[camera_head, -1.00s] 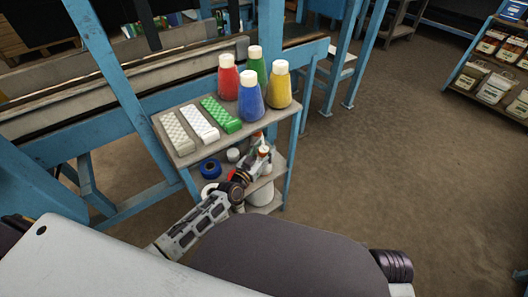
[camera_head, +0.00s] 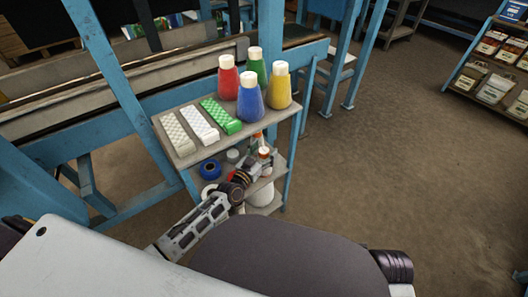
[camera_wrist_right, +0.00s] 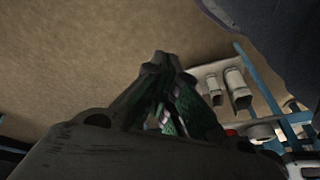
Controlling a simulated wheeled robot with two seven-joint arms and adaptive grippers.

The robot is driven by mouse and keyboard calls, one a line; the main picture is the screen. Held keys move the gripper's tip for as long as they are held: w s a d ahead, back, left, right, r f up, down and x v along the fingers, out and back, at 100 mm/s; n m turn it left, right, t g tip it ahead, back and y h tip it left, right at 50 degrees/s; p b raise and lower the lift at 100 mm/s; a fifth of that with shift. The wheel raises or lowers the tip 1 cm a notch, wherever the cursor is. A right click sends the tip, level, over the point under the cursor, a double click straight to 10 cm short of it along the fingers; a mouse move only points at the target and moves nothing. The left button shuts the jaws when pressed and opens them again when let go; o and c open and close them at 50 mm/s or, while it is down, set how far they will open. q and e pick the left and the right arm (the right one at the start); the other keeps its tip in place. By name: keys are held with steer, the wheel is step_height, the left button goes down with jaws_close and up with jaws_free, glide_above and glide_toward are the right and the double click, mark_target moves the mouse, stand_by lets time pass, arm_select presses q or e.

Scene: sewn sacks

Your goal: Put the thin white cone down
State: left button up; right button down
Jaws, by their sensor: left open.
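My left gripper (camera_head: 264,160) reaches over the middle shelf of the small cart in the head view. It is open, beside small white and orange items that are too small to tell apart. I cannot pick out the thin white cone for certain there. In the right wrist view a slim pale cone-like shape (camera_wrist_right: 214,91) stands beside a wider pale one (camera_wrist_right: 238,88) on a shelf. My right gripper (camera_wrist_right: 163,60) has its fingertips together in that view, with nothing visible held at the tips. It is apart from both cones.
The cart's top (camera_head: 178,113) bears red, green, blue and yellow cones and several textured blocks. On the shelf below are a blue roll (camera_head: 210,169) and a white roll (camera_head: 233,155). Blue posts stand close on the left. The floor to the right is open.

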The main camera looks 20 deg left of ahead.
arm_select(q)
steer(key=shift+v, duration=0.9)
steer(key=p+v, duration=0.1)
steer(key=v, duration=0.2)
steer(key=shift+s, duration=0.15)
steer(key=p+v, duration=0.1)
steer(key=v, duration=0.6)
steer(key=shift+p, duration=0.35)
arm_select(e)
steer(key=shift+g, duration=0.5)
steer(key=shift+s+d+f, duration=0.1)
steer(key=shift+d+f, duration=0.1)
steer(key=shift+f, duration=0.85)
steer(key=shift+s+d+f, duration=0.1)
steer(key=shift+d+f, duration=0.05)
steer(key=shift+f, duration=0.9)
arm_select(q)
steer(key=shift+a, duration=0.1)
